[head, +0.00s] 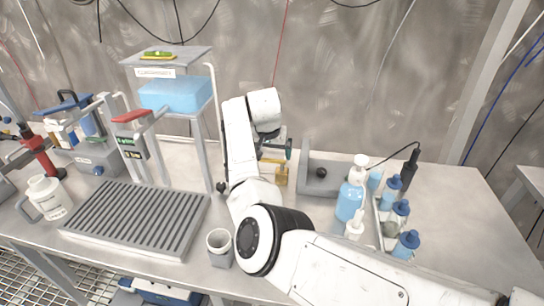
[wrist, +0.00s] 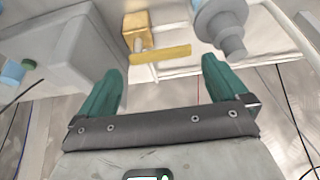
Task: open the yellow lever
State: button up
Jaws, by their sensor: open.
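The yellow lever (wrist: 162,56) shows in the wrist view as a flat yellow bar on a short stem from a yellow block (wrist: 140,28). My gripper (wrist: 162,68) is open, with its two green fingers apart, one at each side of the bar and nothing between their pads that I can see. Whether the fingers touch the lever I cannot tell. In the head view the yellow lever (head: 281,174) is partly visible beside my wrist, and my gripper (head: 278,152) is mostly hidden by my arm.
A grey fixture with a black knob (head: 321,173) stands right of the lever. A grey stepped cylinder (wrist: 222,22) is close to the right finger. Blue bottles (head: 350,200) stand further right. A grey cup (head: 219,246) and ridged rack (head: 140,222) are at the left.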

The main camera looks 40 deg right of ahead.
aim_at(273, 160)
jog(key=shift+x, duration=1.7)
jog(key=shift+c, duration=0.3)
jog(key=c, duration=1.1)
